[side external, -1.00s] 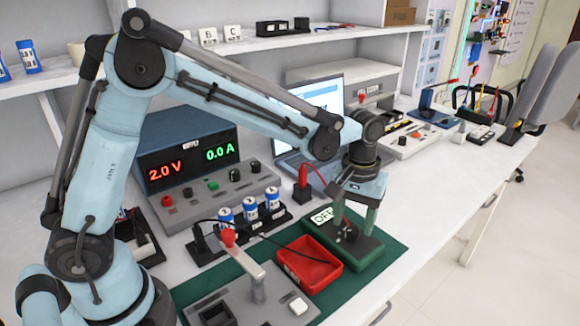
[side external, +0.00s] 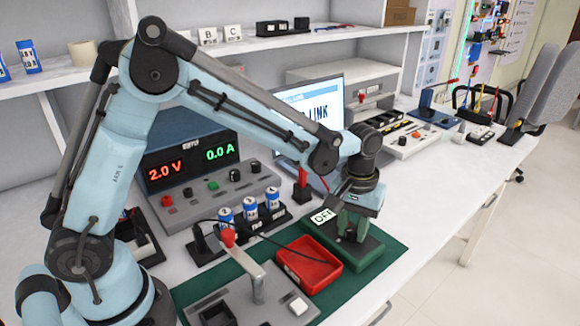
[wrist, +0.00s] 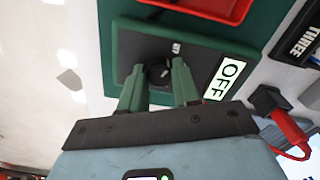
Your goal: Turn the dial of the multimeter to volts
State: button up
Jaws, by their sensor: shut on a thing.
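The multimeter (side external: 372,248) is a dark green box lying on the green mat, and its display (side external: 324,216) reads OFF. In the wrist view the multimeter (wrist: 125,45) lies below my gripper, with the OFF display (wrist: 230,76) to the right. Its black dial (wrist: 158,74) shows between the green fingertips. My gripper (side external: 352,228) points down over the multimeter; in the wrist view the gripper (wrist: 158,82) has its fingers on either side of the dial, shut on it.
A red tray (side external: 309,268) stands just left of the multimeter on the green mat (side external: 390,270). A black battery holder (side external: 212,252) with several blue cells and a power supply (side external: 190,155) stand behind. A red plug (wrist: 290,130) with its lead is close to my gripper.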

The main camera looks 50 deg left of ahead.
aim_at(351, 229)
jog(key=shift+m, duration=0.3)
jog(key=m, duration=0.4)
jog(key=shift+m, duration=2.1)
jog(key=shift+w, duration=0.1)
jog(key=o, duration=1.1)
jog(key=shift+c, duration=0.2)
jog(key=shift+r, duration=0.1)
notch_tip(351, 229, up, 12)
jog(key=shift+a, duration=0.2)
